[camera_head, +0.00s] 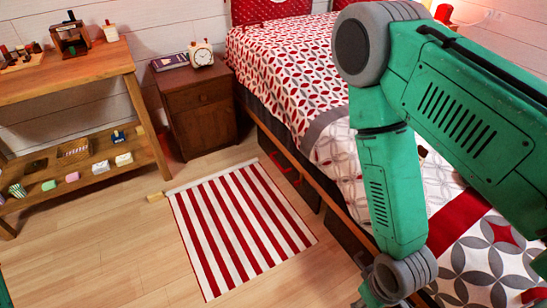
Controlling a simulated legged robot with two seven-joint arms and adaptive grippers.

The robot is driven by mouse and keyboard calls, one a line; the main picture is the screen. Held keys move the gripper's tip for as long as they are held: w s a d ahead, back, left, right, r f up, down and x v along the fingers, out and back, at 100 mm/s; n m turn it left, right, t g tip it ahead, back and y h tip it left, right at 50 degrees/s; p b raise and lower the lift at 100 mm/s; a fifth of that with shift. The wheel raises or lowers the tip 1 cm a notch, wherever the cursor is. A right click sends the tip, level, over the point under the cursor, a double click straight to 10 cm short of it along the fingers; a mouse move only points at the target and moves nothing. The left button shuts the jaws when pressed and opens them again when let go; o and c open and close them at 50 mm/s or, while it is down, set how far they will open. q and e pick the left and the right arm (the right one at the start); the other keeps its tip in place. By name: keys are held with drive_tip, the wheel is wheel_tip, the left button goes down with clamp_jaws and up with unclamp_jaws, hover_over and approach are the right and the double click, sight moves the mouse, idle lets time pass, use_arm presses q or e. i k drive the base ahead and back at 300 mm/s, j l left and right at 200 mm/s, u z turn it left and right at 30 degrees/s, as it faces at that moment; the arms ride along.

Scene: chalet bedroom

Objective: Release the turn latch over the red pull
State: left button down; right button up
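A red pull (287,172) shows on the dark side panel (315,190) under the bed, right of the striped rug. I cannot make out a turn latch over it at this size. My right arm comes in from the right and hangs down in front of the bed. My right gripper (369,290) is at the bottom edge, partly cut off, below and to the right of the red pull and apart from it. Its fingers are too hidden to tell open from shut. My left gripper is not in view.
The bed (285,65) has a red, white and grey patterned cover. A red-striped rug (240,228) lies on the wooden floor beside it. Floor at lower left is clear.

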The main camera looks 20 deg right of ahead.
sight(300, 181)
drive_tip(key=i+z, duration=0.3)
drive_tip(key=i, duration=0.15)
drive_tip(key=i+j+z, duration=0.15)
drive_tip(key=i+z, duration=0.2)
drive_tip(key=i+j+z, duration=0.3)
drive_tip(key=i, duration=0.25)
drive_tip(key=i+z, duration=0.35)
drive_tip(key=i+j+z, duration=0.1)
drive_tip(key=z, duration=0.25)
drive_tip(key=i+j+z, duration=0.2)
drive_tip(key=z, duration=0.15)
